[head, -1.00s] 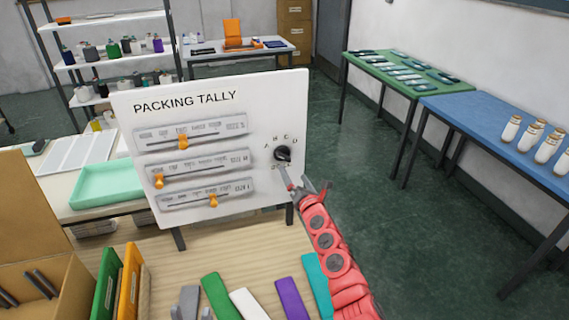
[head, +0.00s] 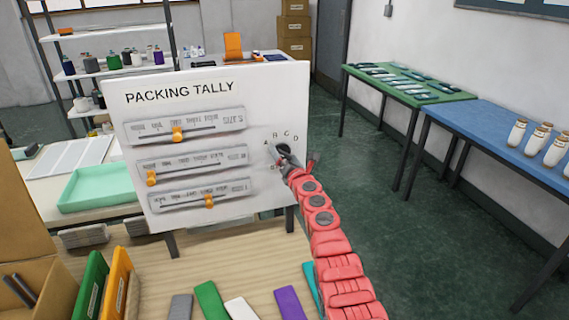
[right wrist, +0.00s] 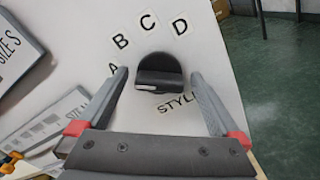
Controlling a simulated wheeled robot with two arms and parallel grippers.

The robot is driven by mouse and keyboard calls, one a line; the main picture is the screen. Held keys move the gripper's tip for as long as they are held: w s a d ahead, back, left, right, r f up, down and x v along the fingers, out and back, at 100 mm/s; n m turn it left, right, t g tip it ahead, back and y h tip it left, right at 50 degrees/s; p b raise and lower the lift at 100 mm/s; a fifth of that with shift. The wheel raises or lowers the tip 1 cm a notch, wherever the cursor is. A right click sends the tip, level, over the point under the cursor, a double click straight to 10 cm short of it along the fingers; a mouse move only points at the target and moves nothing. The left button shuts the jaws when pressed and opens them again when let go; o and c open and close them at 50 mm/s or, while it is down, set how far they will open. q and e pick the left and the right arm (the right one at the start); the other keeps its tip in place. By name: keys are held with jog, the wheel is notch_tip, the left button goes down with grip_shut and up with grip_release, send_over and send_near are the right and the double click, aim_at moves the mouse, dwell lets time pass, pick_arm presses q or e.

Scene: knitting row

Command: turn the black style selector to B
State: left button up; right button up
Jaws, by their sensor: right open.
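The black style selector (right wrist: 160,68) is a round knob with a raised bar on the white PACKING TALLY board (head: 215,95). In the right wrist view the letters A, B, C and D arc around it, with STYLE printed below. A white mark on the bar's left part lies on the side of A. My right gripper (right wrist: 159,74) is open, with one finger on each side of the knob; I cannot tell whether they touch it. In the head view the selector (head: 283,149) is partly covered by the gripper (head: 286,160). My left gripper is not in view.
Three sliders with orange knobs (head: 177,134) sit left of the selector. A wooden table (head: 225,265) below holds coloured strips and binders (head: 116,285). A mint tray (head: 95,188) lies behind at left. A blue table (head: 500,125) stands at right.

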jog(key=shift+c, duration=0.2)
jog(key=c, duration=1.3)
jog(key=shift+m, duration=0.3)
jog(key=shift+m+p, duration=0.55)
jog(key=shift+m, duration=0.65)
jog(key=shift+f+m+p, duration=0.1)
jog(key=shift+m+p, duration=0.35)
jog(key=shift+m, duration=1.45)
